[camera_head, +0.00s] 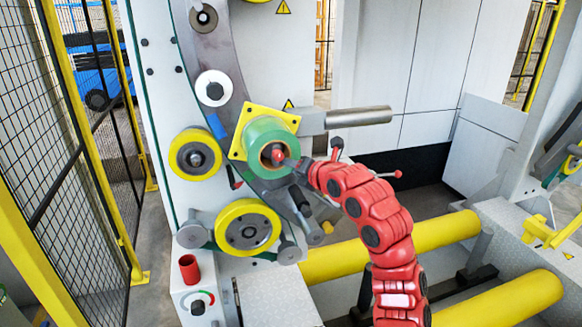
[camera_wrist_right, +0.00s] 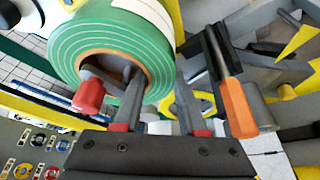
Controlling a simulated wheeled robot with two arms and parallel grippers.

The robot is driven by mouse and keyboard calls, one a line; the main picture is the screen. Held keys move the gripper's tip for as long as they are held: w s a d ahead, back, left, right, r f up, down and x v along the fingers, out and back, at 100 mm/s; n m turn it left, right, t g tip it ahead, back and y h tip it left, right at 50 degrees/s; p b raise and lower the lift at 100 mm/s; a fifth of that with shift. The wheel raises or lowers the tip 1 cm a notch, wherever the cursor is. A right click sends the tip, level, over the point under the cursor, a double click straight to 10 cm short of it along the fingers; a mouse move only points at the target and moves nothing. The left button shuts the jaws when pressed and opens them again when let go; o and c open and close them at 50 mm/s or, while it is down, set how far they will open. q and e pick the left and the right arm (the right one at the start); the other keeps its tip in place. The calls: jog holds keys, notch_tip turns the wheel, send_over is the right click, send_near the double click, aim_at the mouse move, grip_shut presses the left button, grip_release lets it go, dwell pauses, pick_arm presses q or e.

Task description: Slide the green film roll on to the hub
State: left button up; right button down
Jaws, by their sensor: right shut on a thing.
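The green film roll (camera_head: 262,133) with a brown core sits against the front of the yellow square plate (camera_head: 246,115) on the machine. In the right wrist view the roll (camera_wrist_right: 80,42) fills the upper left. A grey part with a red end (camera_wrist_right: 88,97) shows at the core's opening; the hub itself is mostly hidden. My right gripper (camera_head: 285,161) is at the roll's lower right edge. In the right wrist view its fingers (camera_wrist_right: 158,90) hold the roll's wall, one inside the core and one outside. My left gripper is not in view.
Yellow-rimmed rollers (camera_head: 248,228) stand below and left of the roll. A grey bar (camera_head: 358,117) sticks out to the right. An orange-handled lever (camera_wrist_right: 240,105) is close beside my right gripper. Long yellow rollers (camera_head: 350,257) lie low. A mesh fence (camera_head: 85,150) bounds the left.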

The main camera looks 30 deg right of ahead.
jog(key=shift+f, duration=0.2)
dwell(0.6)
jog(key=c, duration=0.6)
grip_release()
jog(key=shift+o, duration=1)
jog(key=shift+d, duration=0.1)
jog(key=shift+r, duration=0.1)
jog(key=shift+r, duration=0.1)
jog(key=b+v, duration=0.7)
jog(key=v, duration=1)
jog(key=shift+s, duration=0.2)
